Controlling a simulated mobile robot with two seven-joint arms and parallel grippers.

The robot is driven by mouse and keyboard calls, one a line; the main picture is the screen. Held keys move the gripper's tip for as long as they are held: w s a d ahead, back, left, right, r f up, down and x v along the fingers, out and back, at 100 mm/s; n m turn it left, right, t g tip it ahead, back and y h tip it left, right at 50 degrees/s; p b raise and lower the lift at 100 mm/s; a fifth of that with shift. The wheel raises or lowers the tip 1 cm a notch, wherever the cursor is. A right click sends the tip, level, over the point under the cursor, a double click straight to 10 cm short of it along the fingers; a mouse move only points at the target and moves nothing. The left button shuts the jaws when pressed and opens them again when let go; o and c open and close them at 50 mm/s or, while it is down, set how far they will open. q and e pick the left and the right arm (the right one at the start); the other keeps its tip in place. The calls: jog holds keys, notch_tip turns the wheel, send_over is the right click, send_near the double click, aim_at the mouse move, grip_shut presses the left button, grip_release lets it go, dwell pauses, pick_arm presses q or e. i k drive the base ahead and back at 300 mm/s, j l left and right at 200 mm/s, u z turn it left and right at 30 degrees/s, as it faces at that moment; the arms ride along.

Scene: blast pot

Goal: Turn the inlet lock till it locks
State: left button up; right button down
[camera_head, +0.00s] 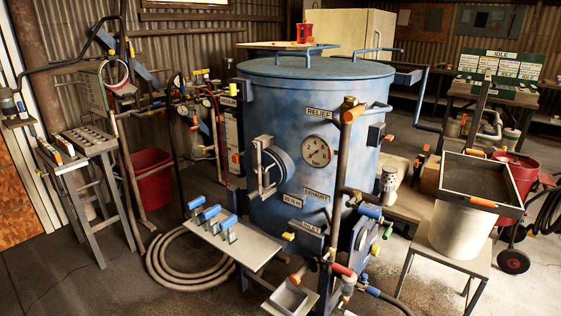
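The blue blast pot (285,120) stands upright in the middle of the head view. A small INLET label (311,228) sits low on its front, beside a dark blue block. Below the label is pipework with a red-handled valve (343,270). A blue-handled valve (369,211) is to the right of the brown vertical pipe. I cannot tell which part is the inlet lock, or how it is turned. Neither of my grippers shows in this view.
A shelf with several blue-handled parts (255,252) juts out at the pot's lower front. A coiled hose (168,268) lies on the floor to the left. A sieve-topped bucket (459,230) stands on a table (444,262) at right. A narrow workbench (84,157) is at left.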

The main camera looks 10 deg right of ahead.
aim_at(289, 237)
jog(key=i+l+z, duration=0.15)
jog(key=i+l, duration=1)
jog(key=i, duration=0.15)
